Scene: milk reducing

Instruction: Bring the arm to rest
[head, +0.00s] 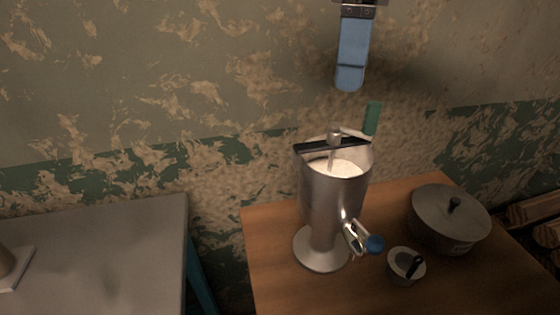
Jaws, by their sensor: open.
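My gripper (349,80) hangs at the top of the head view, right of centre, with its blue fingers pointing down. It is open, and nothing shows held at its tips. The fingers overlap from this side, so the gap between them is hidden. Below it in the picture, apart from it, a tall metal vessel (318,205) stands upright on the wooden table, with white milk (335,168) inside. A dark bar (315,146) crosses its top, and a green handle (371,118) rises behind. A tap with a blue knob (375,243) sticks out at the lower right.
A small grey cup (398,278) with a black handle sits near the tap on the wooden table (275,290). A lidded pot (440,212) stands at the right. A grey table (100,235) is at the left, mostly bare. Logs (535,208) lie at the far right.

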